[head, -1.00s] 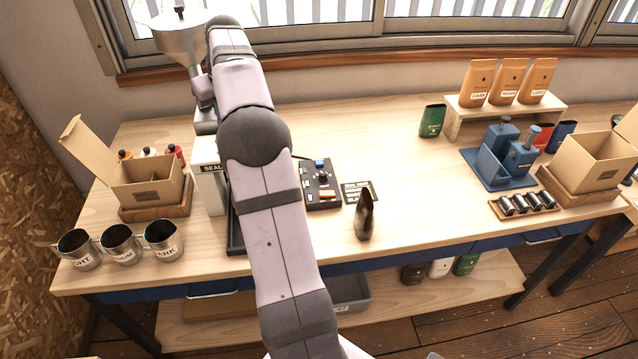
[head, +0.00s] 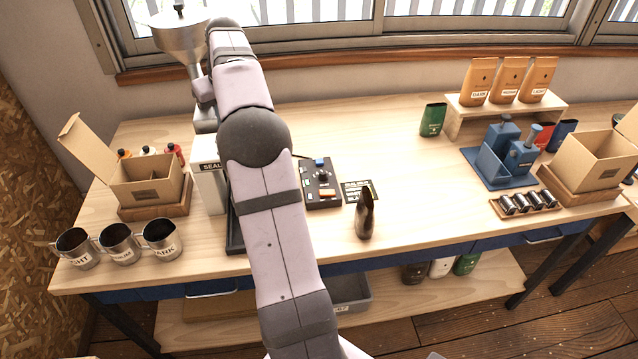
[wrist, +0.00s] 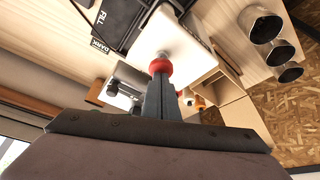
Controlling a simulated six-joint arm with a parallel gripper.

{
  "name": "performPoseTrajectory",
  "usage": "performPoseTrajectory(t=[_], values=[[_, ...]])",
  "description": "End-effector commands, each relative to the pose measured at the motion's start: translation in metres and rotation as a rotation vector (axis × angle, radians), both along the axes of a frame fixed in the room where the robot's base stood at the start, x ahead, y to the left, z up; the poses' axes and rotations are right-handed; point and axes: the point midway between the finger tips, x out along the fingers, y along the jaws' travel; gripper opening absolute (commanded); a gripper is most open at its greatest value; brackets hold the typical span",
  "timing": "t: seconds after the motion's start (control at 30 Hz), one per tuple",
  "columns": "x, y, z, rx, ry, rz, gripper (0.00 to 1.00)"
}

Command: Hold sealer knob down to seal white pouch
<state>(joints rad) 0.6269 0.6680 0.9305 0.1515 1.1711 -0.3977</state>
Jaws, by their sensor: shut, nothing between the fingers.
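The sealer (head: 208,185) is a white upright body marked SEAL at the left of the bench, partly hidden behind my arm in the head view. In the wrist view, its white body (wrist: 192,50) lies beyond my fingertips. A red round knob (wrist: 160,66) shows right at the fingertips. My gripper (wrist: 161,78) is shut, with its fingers pointing at the knob and nothing between them; tips and knob appear to touch, but I cannot be sure. My gripper is hidden in the head view. I see no white pouch at the sealer; a white pouch (head: 441,267) stands on the lower shelf.
Metal cups (head: 120,244) stand left of the sealer, in front of an open carton (head: 146,188). A funnel (head: 180,38) rises behind. Right of my arm are a control box (head: 322,190) and a dark pouch (head: 366,214).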

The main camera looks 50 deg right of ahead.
Motion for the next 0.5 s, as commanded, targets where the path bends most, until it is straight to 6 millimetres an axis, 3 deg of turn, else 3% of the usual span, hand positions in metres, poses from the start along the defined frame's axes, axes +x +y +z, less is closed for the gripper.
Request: performPoseTrajectory(t=[0.5], values=[[0.000,0.000,-0.016,0.000,0.001,0.000,0.00]])
